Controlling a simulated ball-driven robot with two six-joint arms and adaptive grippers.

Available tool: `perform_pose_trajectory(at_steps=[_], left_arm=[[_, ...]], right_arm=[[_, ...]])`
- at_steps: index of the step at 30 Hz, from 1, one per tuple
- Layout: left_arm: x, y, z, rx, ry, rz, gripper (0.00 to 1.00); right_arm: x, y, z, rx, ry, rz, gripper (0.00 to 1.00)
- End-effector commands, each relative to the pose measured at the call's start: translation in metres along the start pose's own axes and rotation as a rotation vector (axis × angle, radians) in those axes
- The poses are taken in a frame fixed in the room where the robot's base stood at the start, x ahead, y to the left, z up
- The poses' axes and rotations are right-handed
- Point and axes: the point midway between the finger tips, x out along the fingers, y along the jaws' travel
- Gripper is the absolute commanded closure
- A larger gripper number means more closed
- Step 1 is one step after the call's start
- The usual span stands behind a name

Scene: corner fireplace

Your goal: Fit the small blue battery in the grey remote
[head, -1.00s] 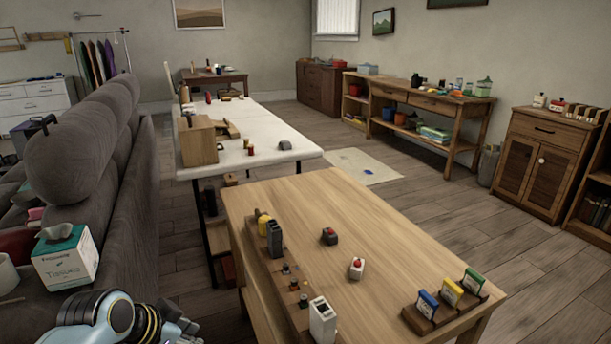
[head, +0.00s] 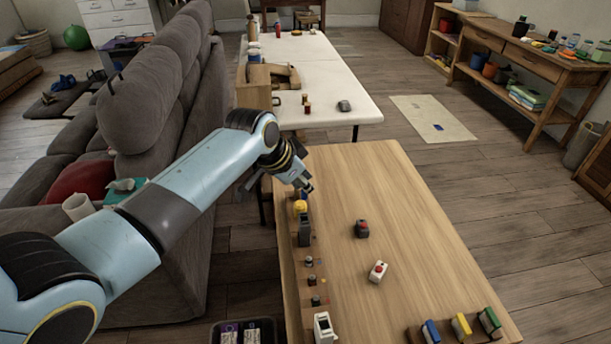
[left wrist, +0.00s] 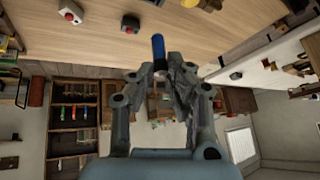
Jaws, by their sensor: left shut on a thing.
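My left gripper (head: 298,182) is over the far left corner of the wooden table (head: 395,215). In the left wrist view the left gripper (left wrist: 163,68) is shut on a small blue battery (left wrist: 158,46), a blue cylinder with a pale end at the fingertips. The battery cannot be made out in the head view. A dark grey upright case (head: 304,232) stands in the strip along the table's left edge, just nearer than the gripper; it may be the grey remote. My right gripper is not in view.
A yellow-topped item (head: 300,206) stands close behind the dark grey case. Small pegs and a white case (head: 323,327) line the same edge. Two red-buttoned boxes (head: 362,229) (head: 377,271) stand mid-table. Coloured upright cards (head: 461,325) are at front right. A grey sofa (head: 165,130) flanks the left.

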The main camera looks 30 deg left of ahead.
Motion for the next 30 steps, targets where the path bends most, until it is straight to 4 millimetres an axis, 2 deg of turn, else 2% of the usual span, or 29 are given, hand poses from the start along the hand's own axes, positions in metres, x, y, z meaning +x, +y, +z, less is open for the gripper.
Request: perform_pose_trajectory(at_steps=[6,12,21,30], left_arm=[[-0.002,-0.003,-0.001,-0.005,-0.002,0.035,1.00],[0.019,0.003,0.012,-0.005,-0.002,0.034,1.00],[0.044,0.007,0.027,-0.004,0.000,0.033,1.00],[0.054,0.009,0.033,-0.004,0.000,0.034,1.00]], right_arm=[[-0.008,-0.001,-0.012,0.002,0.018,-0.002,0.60],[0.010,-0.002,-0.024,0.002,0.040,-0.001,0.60],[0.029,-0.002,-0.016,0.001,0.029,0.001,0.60],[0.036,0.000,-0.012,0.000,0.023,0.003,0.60]])
